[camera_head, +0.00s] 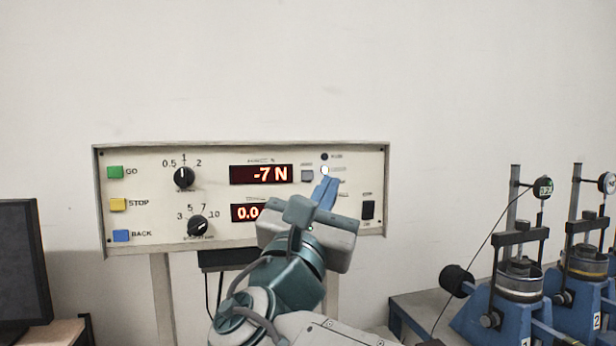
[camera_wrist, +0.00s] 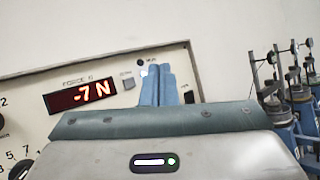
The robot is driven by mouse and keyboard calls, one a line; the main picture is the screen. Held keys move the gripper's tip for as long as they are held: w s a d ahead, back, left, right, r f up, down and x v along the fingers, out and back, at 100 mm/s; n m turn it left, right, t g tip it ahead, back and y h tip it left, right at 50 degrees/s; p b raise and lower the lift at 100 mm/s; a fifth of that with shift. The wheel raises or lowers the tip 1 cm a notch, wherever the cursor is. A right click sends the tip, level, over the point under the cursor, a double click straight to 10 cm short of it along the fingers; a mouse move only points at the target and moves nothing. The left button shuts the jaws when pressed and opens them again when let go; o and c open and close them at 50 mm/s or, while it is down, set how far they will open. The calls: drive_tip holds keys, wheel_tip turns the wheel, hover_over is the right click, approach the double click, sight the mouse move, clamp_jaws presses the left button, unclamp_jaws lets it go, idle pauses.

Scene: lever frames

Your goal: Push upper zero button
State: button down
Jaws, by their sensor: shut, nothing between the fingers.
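A small grey square button (camera_head: 307,175) sits just right of that display, under a tiny label too small to read. It also shows in the wrist view (camera_wrist: 128,81). My gripper (camera_head: 328,181) is shut and empty, its blue fingers pointing at the panel. The fingertips appear just right of the grey button and slightly lower, by a bright white round spot (camera_head: 325,170). In the wrist view the fingertips (camera_wrist: 156,70) also lie right of the button. I cannot tell whether they touch the panel.
The lower display (camera_head: 245,213) is partly hidden by my gripper. Green, yellow and blue buttons and two knobs (camera_head: 184,177) are on the panel's left. A black switch (camera_head: 368,210) is at right. Blue test devices (camera_head: 515,290) stand on a table at right; a monitor (camera_head: 22,262) stands at left.

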drive_tip(key=p, duration=0.2)
approach(307, 175)
drive_tip(key=shift+w+d+r, duration=1.85)
drive_tip(key=shift+w+r, duration=0.1)
idle(0.6)
drive_tip(key=shift+w+a, duration=0.15)
drive_tip(key=shift+w, duration=0.3)
drive_tip(key=shift+w, duration=0.3)
idle(0.6)
drive_tip(key=shift+s+b, duration=0.1)
drive_tip(key=shift+b, duration=0.2)
drive_tip(key=shift+s+f+b, duration=0.1)
drive_tip(key=shift+s+b, duration=0.2)
drive_tip(key=shift+s, duration=0.35)
